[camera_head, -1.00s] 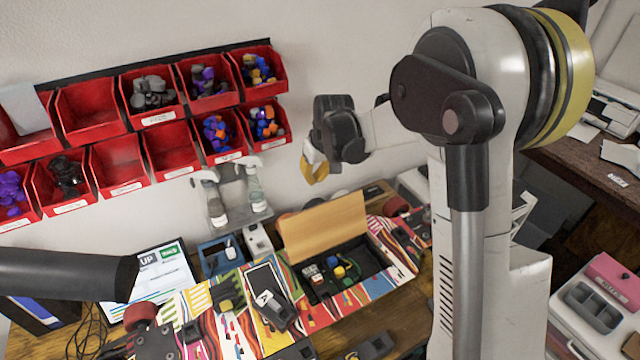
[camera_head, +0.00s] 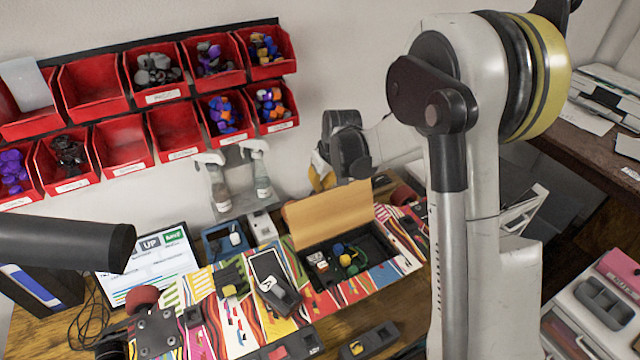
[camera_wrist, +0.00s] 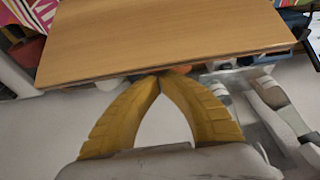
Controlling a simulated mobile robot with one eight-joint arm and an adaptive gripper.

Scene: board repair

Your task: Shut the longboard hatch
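The longboard (camera_head: 215,334) lies on the workbench with colourful stripes. Its hatch, a wooden lid (camera_head: 328,213), stands raised and tilted at the back of an open compartment (camera_head: 375,252) with coloured parts and wires inside. In the wrist view the lid (camera_wrist: 165,38) fills the upper part. My gripper (camera_wrist: 160,77) shows there with its two yellow fingers meeting at the tips, empty, just below the lid's lower picture edge; I cannot tell whether they touch it. In the head view the gripper (camera_head: 322,175) is behind and above the lid, partly hidden by my wrist.
Red bins (camera_head: 185,142) hang on the wall at the left. Two spray bottles (camera_head: 262,180) are behind the bench, left of my gripper. A dark handheld device (camera_head: 280,296) lies on the longboard left of the compartment. Loose dark parts (camera_head: 370,340) lie on the bench in front.

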